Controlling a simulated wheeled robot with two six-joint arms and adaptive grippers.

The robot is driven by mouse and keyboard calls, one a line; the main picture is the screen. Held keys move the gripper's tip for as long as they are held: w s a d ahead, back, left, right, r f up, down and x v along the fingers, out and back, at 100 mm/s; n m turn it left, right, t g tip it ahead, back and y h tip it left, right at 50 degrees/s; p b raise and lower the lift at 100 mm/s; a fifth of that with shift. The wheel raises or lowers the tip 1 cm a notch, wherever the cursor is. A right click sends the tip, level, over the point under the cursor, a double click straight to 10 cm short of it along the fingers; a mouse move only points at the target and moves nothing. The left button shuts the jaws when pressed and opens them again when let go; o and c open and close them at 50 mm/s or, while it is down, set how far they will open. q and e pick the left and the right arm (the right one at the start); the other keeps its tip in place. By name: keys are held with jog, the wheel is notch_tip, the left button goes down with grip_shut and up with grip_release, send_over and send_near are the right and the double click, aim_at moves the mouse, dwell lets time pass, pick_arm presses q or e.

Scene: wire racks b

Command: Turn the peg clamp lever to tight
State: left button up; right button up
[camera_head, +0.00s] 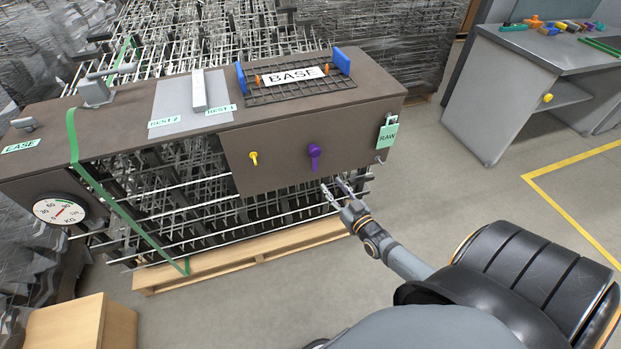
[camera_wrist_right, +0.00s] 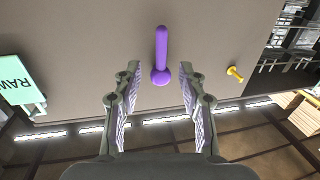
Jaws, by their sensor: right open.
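A purple lever (camera_head: 314,157) sits on the brown front panel of the bench, its handle hanging down from a round hub. In the right wrist view the purple lever (camera_wrist_right: 161,52) lies ahead of the fingertips, centred between them, with its handle pointing up in that picture. A smaller yellow lever (camera_head: 253,158) is on the same panel to its left; it also shows in the right wrist view (camera_wrist_right: 235,73). No label tells which is the peg clamp lever. My right gripper (camera_head: 332,190) is open and empty, below and right of the purple lever, apart from it. My left gripper is out of view.
The bench top (camera_head: 140,143) carries a BASE rack (camera_head: 290,92) with blue and orange pegs. A RAW tag (camera_head: 387,135) hangs at the panel's right end. A dial gauge (camera_head: 60,211) is at left. Wire racks stand below and behind. Open floor lies right of the bench.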

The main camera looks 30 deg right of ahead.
aim_at(316, 168)
jog(key=w+b, duration=0.2)
jog(key=w, duration=0.6)
jog(key=shift+w+f, duration=0.1)
jog(key=shift+w+b, duration=0.35)
jog(key=shift+w, duration=0.1)
jog(key=shift+c, duration=0.2)
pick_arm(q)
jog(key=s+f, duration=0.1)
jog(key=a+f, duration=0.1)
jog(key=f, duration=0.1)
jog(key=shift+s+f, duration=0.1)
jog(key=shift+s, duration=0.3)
pick_arm(e)
grip_shut()
